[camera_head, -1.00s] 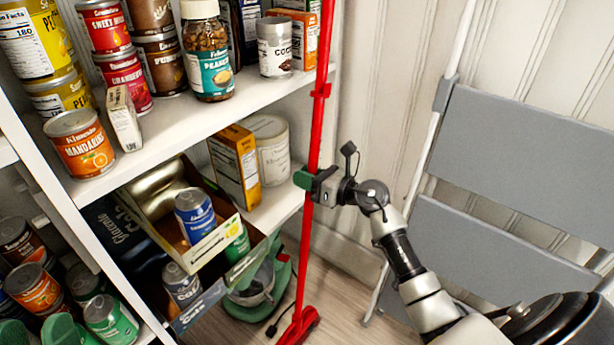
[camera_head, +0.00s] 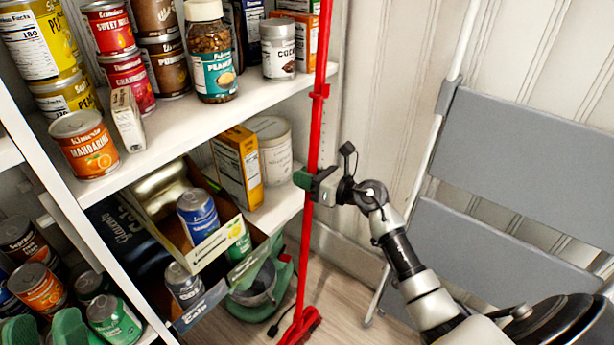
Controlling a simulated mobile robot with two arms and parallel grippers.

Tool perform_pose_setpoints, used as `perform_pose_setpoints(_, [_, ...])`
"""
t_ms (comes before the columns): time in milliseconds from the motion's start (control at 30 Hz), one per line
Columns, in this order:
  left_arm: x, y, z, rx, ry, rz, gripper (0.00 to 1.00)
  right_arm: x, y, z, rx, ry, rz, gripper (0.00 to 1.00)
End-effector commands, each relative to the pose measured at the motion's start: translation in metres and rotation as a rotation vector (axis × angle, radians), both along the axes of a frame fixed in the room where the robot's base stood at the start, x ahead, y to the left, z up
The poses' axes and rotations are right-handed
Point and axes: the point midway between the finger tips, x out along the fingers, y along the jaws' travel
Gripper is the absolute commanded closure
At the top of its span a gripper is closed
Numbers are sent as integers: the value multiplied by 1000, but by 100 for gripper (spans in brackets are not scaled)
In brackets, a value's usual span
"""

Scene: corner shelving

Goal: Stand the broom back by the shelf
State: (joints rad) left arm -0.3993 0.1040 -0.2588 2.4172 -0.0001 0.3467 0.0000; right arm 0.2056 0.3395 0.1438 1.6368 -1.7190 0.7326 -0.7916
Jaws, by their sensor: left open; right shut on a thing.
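The red broom (camera_head: 311,150) stands nearly upright beside the right end of the white shelf, tilted slightly. Its red head (camera_head: 301,327) is low, at the floor near the bottom edge of the picture. My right gripper (camera_head: 307,181) is shut on the broom's handle at about the height of the middle shelf board. The handle's top runs out of the picture. My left gripper (camera_head: 44,331) shows only its green fingertips at the bottom left corner, apart and empty, in front of cans on the lower shelf. The white shelf (camera_head: 160,150) fills the left side.
A grey folding chair (camera_head: 510,150) leans by the wall on the right. Cans, jars and boxes crowd the shelf boards, with a cardboard box of cans (camera_head: 190,260) jutting out. A green appliance (camera_head: 262,290) sits low, close to the broom. Some bare floor (camera_head: 345,300) shows right of the broom.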

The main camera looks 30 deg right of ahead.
Motion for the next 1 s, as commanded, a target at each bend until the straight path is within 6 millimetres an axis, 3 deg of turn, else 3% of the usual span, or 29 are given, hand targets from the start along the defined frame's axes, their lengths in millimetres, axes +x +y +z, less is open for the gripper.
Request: perform_pose_setpoints(1000, [6, -1, -7, 23, 82, 3, 57, 7, 3, 2, -3, 7, -1, 100])
